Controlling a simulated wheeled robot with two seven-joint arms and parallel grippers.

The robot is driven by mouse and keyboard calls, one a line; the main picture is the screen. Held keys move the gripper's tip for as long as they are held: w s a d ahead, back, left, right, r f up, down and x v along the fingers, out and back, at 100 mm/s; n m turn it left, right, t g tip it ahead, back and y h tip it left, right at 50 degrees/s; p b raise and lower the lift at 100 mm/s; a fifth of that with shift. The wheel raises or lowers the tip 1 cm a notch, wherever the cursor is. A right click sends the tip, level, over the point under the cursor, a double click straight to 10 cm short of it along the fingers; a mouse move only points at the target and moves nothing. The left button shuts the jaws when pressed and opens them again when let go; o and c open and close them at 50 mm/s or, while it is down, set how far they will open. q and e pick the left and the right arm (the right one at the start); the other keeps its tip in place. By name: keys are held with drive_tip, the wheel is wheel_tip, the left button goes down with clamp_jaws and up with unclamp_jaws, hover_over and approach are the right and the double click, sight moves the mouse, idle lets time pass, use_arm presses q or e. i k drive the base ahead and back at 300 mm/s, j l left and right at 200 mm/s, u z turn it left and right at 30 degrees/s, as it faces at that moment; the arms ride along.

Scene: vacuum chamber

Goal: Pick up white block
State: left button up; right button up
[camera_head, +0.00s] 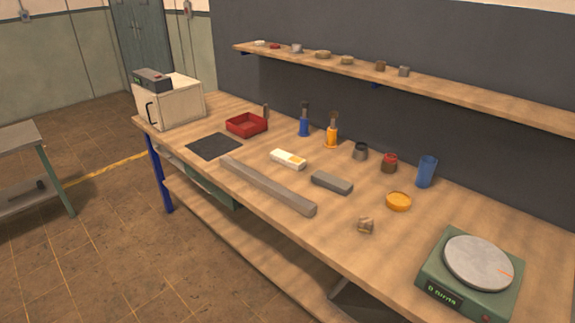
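A small white block (287,159) with a yellow patch near its right end lies flat on the wooden workbench (270,205). It is near the middle of the bench, behind a long grey bar and to the left of a shorter grey block. Nothing covers it. Neither of my grippers shows in the head view.
The long grey bar (266,186) lies in front of the white block, and the grey block (332,182) to its right. A red tray (246,124), black mat (214,146), blue bottle (304,122), orange bottle (331,132) and green scale (470,272) also stand there. A shelf (400,83) runs above.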

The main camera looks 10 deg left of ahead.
sight(297, 164)
drive_tip(key=z, duration=0.4)
drive_tip(key=j+z, duration=1)
drive_tip(key=j, duration=0.3)
drive_tip(key=k+j+z, duration=0.15)
drive_tip(key=j, duration=0.2)
drive_tip(key=k+j+z, duration=0.1)
drive_tip(key=j, duration=0.3)
drive_tip(key=k+j+z, duration=0.15)
drive_tip(key=j, duration=0.25)
drive_tip(key=k+j+z, duration=0.1)
drive_tip(key=j, duration=0.25)
drive_tip(key=k+j, duration=0.15)
drive_tip(key=j, duration=0.25)
drive_tip(key=k+j, duration=0.15)
drive_tip(key=j, duration=0.25)
drive_tip(key=k+j, duration=0.15)
drive_tip(key=j, duration=0.25)
drive_tip(key=k+j, duration=0.15)
drive_tip(key=j, duration=0.25)
drive_tip(key=k+j+z, duration=0.1)
drive_tip(key=j, duration=0.3)
drive_tip(key=k+j, duration=0.25)
drive_tip(key=j, duration=0.15)
